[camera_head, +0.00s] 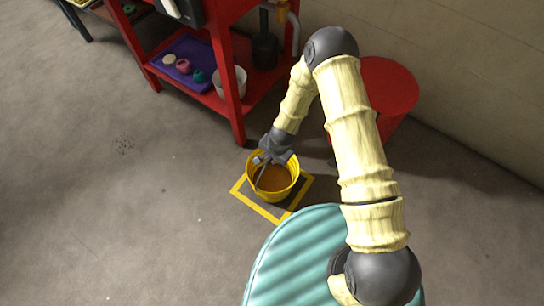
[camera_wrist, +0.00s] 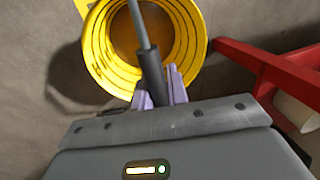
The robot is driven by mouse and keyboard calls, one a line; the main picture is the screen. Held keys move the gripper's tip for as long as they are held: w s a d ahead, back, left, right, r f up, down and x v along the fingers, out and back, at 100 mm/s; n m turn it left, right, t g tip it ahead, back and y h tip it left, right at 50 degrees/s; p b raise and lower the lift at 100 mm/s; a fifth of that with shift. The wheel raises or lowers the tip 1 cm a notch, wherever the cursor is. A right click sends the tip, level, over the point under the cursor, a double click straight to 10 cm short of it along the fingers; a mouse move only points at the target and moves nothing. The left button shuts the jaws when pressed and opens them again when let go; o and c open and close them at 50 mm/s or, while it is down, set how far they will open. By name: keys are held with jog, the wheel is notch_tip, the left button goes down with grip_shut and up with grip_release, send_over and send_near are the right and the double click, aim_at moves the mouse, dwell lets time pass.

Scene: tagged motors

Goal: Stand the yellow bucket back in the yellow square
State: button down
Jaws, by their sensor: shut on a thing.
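The yellow bucket (camera_head: 274,197) is upright, over the yellow square (camera_head: 257,209) marked on the floor. The square's outline shows on its left, front and right sides; its back is hidden by the bucket and my arm. I cannot tell whether the bucket's base touches the floor. The bucket looks brown inside. My gripper (camera_head: 270,158) is at the bucket's back rim. In the wrist view, the fingers of my gripper (camera_wrist: 164,88) are shut on the dark grip of the bucket's handle (camera_wrist: 150,66), and the round yellow bucket (camera_wrist: 98,52) lies beyond it.
A red shelf unit (camera_head: 233,95) stands behind, with a purple tray (camera_head: 187,77) and a white container (camera_head: 239,82) on its lower shelf. A red drum (camera_head: 393,88) stands behind my arm by the wall. A ribbed teal round surface (camera_head: 290,255) is in front. Floor to the left is clear.

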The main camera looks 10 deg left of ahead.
jog(key=shift+r, duration=0.1)
jog(key=c, duration=1.3)
grip_release()
jog(key=d+r+p, duration=0.1)
jog(key=r+p, duration=0.2)
jog(key=r, duration=0.5)
jog(key=s+d+r+p, duration=0.1)
jog(key=d+r+p, duration=0.1)
jog(key=r, duration=0.7)
jog(key=shift+s+p, duration=0.15)
jog(key=shift+p, duration=0.7)
